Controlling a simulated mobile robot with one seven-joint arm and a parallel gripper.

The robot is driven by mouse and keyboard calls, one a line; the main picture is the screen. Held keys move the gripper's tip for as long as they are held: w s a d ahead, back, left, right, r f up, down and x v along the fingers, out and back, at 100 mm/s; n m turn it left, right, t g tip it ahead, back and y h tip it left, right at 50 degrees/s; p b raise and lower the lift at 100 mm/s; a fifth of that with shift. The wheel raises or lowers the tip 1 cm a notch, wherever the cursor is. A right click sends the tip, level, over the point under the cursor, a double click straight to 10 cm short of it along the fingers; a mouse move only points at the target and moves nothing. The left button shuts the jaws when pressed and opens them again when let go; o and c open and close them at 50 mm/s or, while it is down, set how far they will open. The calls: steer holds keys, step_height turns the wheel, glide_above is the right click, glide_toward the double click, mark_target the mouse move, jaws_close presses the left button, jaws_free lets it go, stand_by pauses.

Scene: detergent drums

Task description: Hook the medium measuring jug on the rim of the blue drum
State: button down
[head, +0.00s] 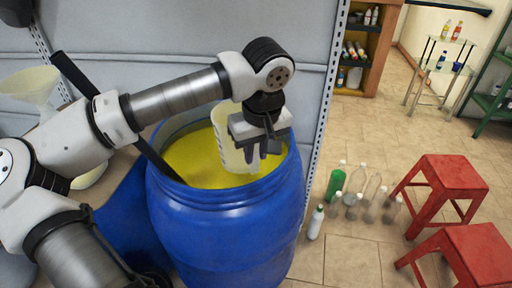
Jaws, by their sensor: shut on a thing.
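The blue drum (222,238) stands upright in the middle of the head view, open at the top. Yellow liquid (196,160) shows inside it. A pale, translucent measuring jug (226,140) is at the drum's mouth, partly hidden behind my gripper. My gripper (262,152) points down over the right part of the opening and is shut on the jug. The jug's lower part is over or in the liquid; I cannot tell how deep. Whether it touches the rim is not clear.
A dark stick (118,115) leans into the drum from the left. A pale funnel (32,88) is at far left. Several bottles (338,182) stand on the floor right of the drum, beside two red stools (446,182). A grey panel is behind.

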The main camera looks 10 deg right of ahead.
step_height(320, 180, down, 12)
steer(key=b, duration=0.7)
steer(key=shift+f, duration=0.25)
stand_by(0.9)
stand_by(0.6)
steer(key=c, duration=1.2)
jaws_free()
step_height(320, 180, up, 14)
steer(key=s+b, duration=0.1)
steer(key=s, duration=0.1)
steer(key=shift+s+d+f+b, duration=0.2)
steer(key=shift+d+b, duration=0.15)
